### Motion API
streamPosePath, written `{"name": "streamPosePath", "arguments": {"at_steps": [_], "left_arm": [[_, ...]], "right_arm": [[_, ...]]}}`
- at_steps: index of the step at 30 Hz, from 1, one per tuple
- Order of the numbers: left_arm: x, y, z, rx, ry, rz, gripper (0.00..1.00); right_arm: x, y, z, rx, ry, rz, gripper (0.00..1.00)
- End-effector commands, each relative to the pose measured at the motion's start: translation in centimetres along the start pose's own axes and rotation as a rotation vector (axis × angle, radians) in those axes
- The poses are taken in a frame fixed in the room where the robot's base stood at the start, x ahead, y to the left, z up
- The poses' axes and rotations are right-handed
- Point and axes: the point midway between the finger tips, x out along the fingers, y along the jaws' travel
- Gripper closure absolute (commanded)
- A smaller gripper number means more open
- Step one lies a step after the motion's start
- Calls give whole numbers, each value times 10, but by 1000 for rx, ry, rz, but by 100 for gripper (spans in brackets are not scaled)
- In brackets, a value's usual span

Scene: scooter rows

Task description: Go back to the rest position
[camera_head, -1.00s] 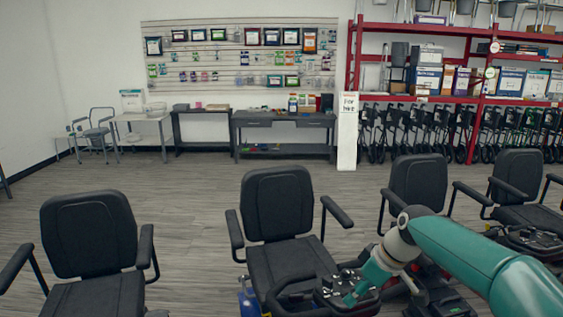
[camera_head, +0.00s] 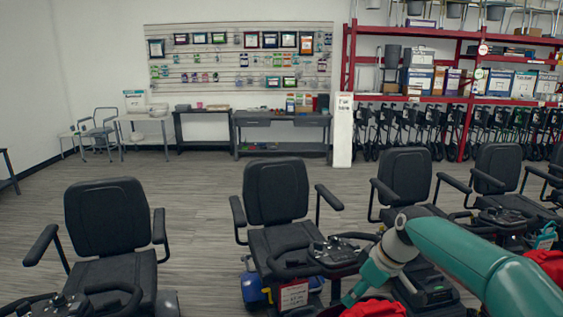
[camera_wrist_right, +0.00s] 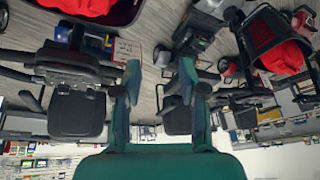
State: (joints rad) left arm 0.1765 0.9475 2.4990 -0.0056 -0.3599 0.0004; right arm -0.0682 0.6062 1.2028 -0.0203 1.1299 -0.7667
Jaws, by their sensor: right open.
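My right arm (camera_head: 480,262) is teal and comes in from the right of the head view. It reaches down over the scooter rows. My right gripper (camera_wrist_right: 160,82) is open and empty in the right wrist view, with floor and scooters showing beyond its two fingers. My left gripper and arm are not in the head view.
Another scooter (camera_head: 105,215) stands at the left, and several more stand at the right. Red cloth (camera_head: 372,308) lies close in front. Grey tables (camera_head: 283,121), a goods wall and red shelving (camera_head: 460,97) line the back. Open floor lies behind the scooters.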

Motion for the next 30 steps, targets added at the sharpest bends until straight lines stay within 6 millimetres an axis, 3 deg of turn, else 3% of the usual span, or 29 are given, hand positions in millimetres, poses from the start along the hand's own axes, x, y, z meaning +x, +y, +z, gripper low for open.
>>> {"name": "streamPosePath", "arguments": {"at_steps": [2, 8, 17, 20, 24, 27, 30], "left_arm": [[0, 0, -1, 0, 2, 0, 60], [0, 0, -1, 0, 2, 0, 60], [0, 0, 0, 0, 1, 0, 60], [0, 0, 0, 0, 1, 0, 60], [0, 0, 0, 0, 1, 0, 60], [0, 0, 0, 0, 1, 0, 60], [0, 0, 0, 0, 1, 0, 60]], "right_arm": [[15, 8, 14, 27, -26, -17, 58], [53, -2, 47, 58, -106, -92, 58], [135, -39, 118, 139, -235, -222, 58], [176, -67, 156, 208, -283, -266, 58], [233, -128, 222, 366, -346, -304, 58], [258, -177, 265, 504, -372, -299, 58], [268, -221, 298, 648, -373, -265, 58]]}}
